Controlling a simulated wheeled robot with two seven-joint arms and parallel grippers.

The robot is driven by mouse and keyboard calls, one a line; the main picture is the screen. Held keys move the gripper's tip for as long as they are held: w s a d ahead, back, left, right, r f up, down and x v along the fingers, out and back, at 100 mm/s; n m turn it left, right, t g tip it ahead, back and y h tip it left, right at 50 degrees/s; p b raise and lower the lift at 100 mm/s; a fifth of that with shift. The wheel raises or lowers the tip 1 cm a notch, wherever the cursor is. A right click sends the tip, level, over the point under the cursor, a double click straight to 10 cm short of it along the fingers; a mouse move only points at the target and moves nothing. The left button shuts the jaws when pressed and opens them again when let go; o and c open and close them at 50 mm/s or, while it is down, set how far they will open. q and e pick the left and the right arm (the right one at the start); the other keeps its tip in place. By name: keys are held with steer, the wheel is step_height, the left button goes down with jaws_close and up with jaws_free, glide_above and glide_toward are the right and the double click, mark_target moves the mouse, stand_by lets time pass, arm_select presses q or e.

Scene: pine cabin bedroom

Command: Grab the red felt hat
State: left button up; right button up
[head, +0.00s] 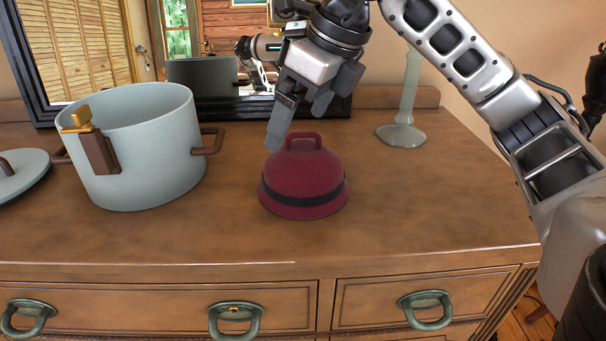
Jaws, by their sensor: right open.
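The red felt hat (304,178) sits upright on the wooden dresser top, right of the pot. It is dark red and domed, with a black band and a raised loop on its crown. My right gripper (296,122) is above and just behind the hat's crown, fingers pointing down and to the left. It is open and empty. One fingertip is close to the left side of the loop; I cannot tell if it touches. My left gripper is not in view.
A pale blue pot (140,160) with brown handles stands left of the hat, its lid (22,172) at the far left. A glass stand (402,134) is at the back right. A mirror (195,45) stands behind. The dresser front (400,235) is clear.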

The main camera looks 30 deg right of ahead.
mark_target(289, 144)
steer(key=shift+x, duration=3.1)
steer(key=shift+w+d+r, duration=0.1)
steer(key=shift+w+r, duration=0.05)
steer(key=c, duration=0.6)
